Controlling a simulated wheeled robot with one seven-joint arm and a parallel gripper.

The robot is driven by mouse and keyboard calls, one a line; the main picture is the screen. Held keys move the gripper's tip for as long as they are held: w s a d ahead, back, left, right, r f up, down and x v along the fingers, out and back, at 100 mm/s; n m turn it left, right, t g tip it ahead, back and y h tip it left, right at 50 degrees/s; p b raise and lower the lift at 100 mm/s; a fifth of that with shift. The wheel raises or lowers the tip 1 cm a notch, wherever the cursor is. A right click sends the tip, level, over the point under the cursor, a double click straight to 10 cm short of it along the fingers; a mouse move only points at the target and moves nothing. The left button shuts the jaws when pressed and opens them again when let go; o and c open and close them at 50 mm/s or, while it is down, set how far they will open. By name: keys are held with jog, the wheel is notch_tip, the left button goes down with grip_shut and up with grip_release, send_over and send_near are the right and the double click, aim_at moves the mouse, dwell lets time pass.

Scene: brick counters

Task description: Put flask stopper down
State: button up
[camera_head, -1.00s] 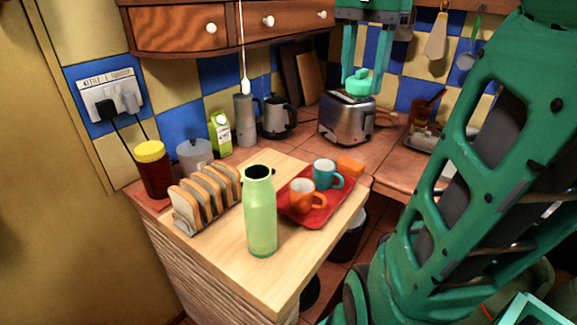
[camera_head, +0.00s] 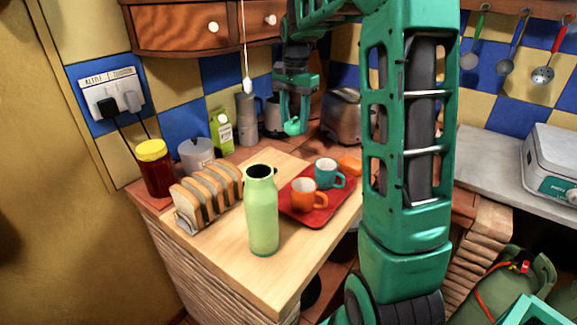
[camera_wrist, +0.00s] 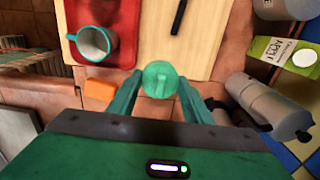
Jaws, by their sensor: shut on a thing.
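The flask stopper (camera_head: 294,125) is a small green piece held between the fingertips of my gripper (camera_head: 294,115), in the air behind the red tray and above the counter's far part. In the wrist view the stopper (camera_wrist: 160,80) sits between the two teal fingers, seen from above. The light green flask (camera_head: 262,210) stands upright and open-topped on the wooden board (camera_head: 225,255), nearer the camera and left of my gripper. The flask is not clearly visible in the wrist view.
A red tray (camera_head: 335,211) holds an orange cup (camera_head: 303,194) and a teal cup (camera_head: 326,173). A toast rack (camera_head: 205,196), jar (camera_head: 153,168), carton (camera_head: 221,131), moka pot (camera_head: 246,118) and toaster (camera_head: 342,117) stand around. An orange block (camera_head: 349,165) lies behind the tray. The board's front is clear.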

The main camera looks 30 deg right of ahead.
jog(key=f, duration=0.5)
jog(key=w+f, duration=0.1)
jog(key=f, duration=0.1)
jog(key=shift+a+f, duration=0.15)
jog(key=shift+f, duration=2)
jog(key=shift+f, duration=0.1)
jog(key=o, duration=1.1)
jog(key=shift+c, duration=0.2)
